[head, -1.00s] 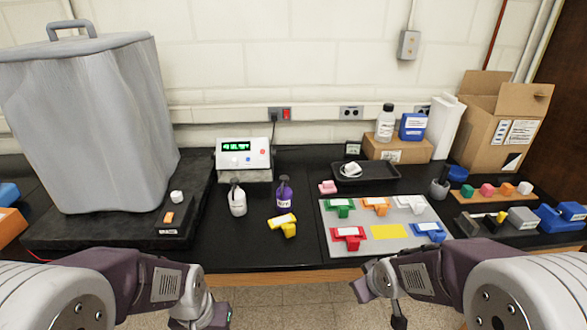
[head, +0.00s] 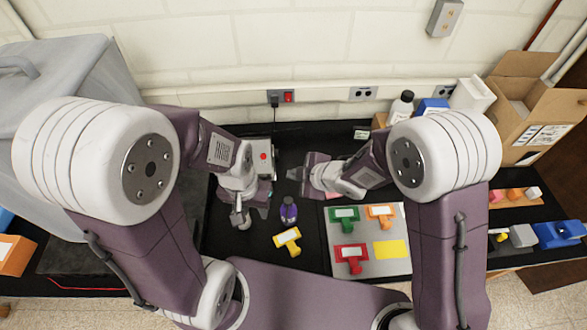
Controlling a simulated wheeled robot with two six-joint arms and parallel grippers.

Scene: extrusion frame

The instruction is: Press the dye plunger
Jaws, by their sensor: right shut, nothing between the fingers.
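My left gripper (head: 252,205) is low over the bench beside the white bottle, left of the purple bottle. Its fingers are partly hidden, and I cannot tell whether it touches the white bottle. My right gripper (head: 294,174) is shut and empty, pointing left, behind and above the purple bottle in the picture.
A yellow T-shaped piece (head: 287,240) lies in front of the purple bottle. The grey board (head: 384,262) with coloured pieces is to the right. The white instrument (head: 264,160) with a red button stands behind my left gripper. A grey covered box (head: 60,75) fills the far left.

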